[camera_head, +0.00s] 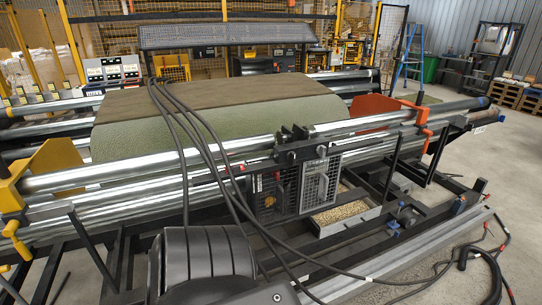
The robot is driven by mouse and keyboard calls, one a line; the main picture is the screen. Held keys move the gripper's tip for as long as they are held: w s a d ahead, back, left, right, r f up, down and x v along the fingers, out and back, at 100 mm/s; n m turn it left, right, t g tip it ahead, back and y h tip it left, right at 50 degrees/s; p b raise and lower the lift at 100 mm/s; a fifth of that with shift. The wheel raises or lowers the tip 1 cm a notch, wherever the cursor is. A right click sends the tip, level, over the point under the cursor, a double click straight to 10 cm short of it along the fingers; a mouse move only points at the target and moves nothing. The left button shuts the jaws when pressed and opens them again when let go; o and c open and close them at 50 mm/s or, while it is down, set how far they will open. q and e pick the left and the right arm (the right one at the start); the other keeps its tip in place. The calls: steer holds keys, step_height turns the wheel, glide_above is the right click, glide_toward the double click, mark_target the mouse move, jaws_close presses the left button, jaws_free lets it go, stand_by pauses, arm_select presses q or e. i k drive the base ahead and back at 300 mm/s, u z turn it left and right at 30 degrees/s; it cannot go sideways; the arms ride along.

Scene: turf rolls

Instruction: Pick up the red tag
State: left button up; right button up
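A small red piece (277,178), which may be the red tag, shows by the dark frame at the middle of the machine, left of a metal mesh panel (319,184). It is too small to make out its shape or how it is fixed. Black cables pass just to its left. Neither of my grippers is in view, and nothing is seen touching the red piece.
A green turf sheet (220,128) lies over the machine behind shiny steel rollers (120,182). Black cables (215,165) hang across the front and run along the floor at right. A tray of pellets (340,212) sits low. Open floor (505,180) lies at right.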

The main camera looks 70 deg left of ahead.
mark_target(236, 168)
steer(key=u, duration=0.25)
steer(key=i, duration=1.6)
steer(key=u, duration=1.75)
steer(key=i, duration=1.1)
steer(key=u, duration=1)
